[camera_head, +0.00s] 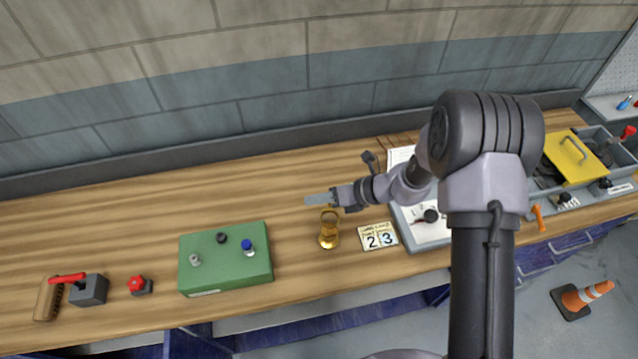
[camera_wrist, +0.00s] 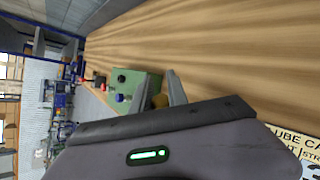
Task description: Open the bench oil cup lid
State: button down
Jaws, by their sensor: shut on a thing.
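The brass oil cup (camera_head: 329,240) stands on the wooden bench, right of the green box. Its round brass lid (camera_head: 330,217) appears tilted up above the cup body. My gripper (camera_head: 318,199) reaches in from the right, at the lid's upper edge, with its fingers pointing left. In the wrist view, a bit of brass (camera_wrist: 160,100) shows between my two fingers (camera_wrist: 174,88). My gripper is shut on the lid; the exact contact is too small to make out. The wrist body hides most of the cup in the wrist view.
A green box (camera_head: 225,262) with knobs is left of the cup. A number card (camera_head: 378,237) lies close on the right, beside a grey panel (camera_head: 428,238). A red-handled block (camera_head: 88,289) and red knob (camera_head: 138,285) are far left. The bench behind the cup is clear.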

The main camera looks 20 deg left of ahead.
jog(key=shift+w+a+f+m+g+h+p, duration=0.2)
jog(key=shift+f+m+g+h, duration=0.15)
jog(key=shift+m+g+h, duration=0.4)
jog(key=shift+w+a+f+m+g+h+p, duration=0.15)
jog(key=shift+w+f+m+g+h, duration=0.25)
jog(key=shift+g, duration=0.6)
jog(key=shift+w+a+f+m+g+h+p, duration=0.1)
jog(key=shift+f+m+g+h+p, duration=0.15)
jog(key=shift+m+g+h, duration=0.45)
jog(key=shift+g, duration=0.35)
jog(key=c, duration=1.3)
grip_release()
jog(key=shift+c, duration=0.2)
jog(key=v, duration=1.7)
jog(key=shift+r, duration=0.25)
